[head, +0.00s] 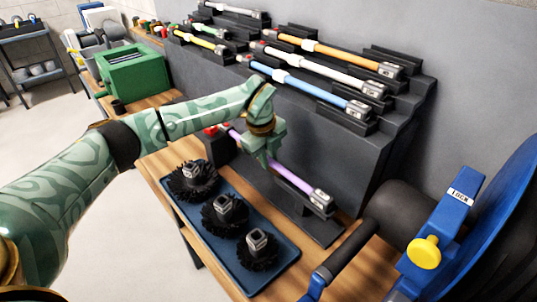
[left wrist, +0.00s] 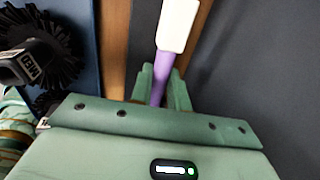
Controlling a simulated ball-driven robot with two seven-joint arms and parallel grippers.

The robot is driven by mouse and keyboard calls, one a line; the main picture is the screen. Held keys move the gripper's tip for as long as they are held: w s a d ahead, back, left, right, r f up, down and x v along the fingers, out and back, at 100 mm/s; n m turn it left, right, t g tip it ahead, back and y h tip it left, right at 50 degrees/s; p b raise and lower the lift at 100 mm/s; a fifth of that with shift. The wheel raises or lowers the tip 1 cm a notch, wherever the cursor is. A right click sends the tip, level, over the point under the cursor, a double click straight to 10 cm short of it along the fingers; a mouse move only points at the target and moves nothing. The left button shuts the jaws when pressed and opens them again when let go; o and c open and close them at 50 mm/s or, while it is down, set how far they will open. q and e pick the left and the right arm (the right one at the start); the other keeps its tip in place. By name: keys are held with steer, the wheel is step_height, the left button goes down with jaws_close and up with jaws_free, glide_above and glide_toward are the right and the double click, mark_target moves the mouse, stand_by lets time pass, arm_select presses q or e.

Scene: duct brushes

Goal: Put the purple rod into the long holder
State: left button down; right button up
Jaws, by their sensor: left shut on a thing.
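The purple rod (head: 292,180) has a red end, a white collar and a grey end cap. It lies slanted over the long dark holder (head: 325,231) on the table, in front of the stepped rack. My left gripper (head: 266,158) is shut around the rod's middle from above. In the left wrist view the purple shaft (left wrist: 162,72) runs between the fingers (left wrist: 160,95), with the white collar (left wrist: 178,25) beyond them. I cannot tell whether the rod touches the holder's cradles. My right gripper is out of view.
A blue tray (head: 283,277) with several black round brushes (head: 228,212) sits in front of the holder. A stepped dark rack (head: 335,140) behind carries several coloured rods. A blue reel (head: 440,235) with a yellow knob stands at right. A green box (head: 137,75) is at the back left.

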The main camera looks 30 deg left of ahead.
arm_select(q)
steer(key=shift+f, duration=0.15)
steer(key=c, duration=1.3)
jaws_free()
steer(key=shift+o, duration=0.2)
step_height(320, 180, up, 16)
steer(key=s+a+p, duration=0.1)
steer(key=s+p, duration=0.1)
steer(key=p, duration=0.3)
steer(key=shift+s, duration=0.35)
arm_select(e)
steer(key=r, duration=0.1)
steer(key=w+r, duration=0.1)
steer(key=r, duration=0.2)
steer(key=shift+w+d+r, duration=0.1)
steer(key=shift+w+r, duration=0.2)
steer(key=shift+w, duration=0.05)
arm_select(q)
steer(key=shift+s, duration=0.1)
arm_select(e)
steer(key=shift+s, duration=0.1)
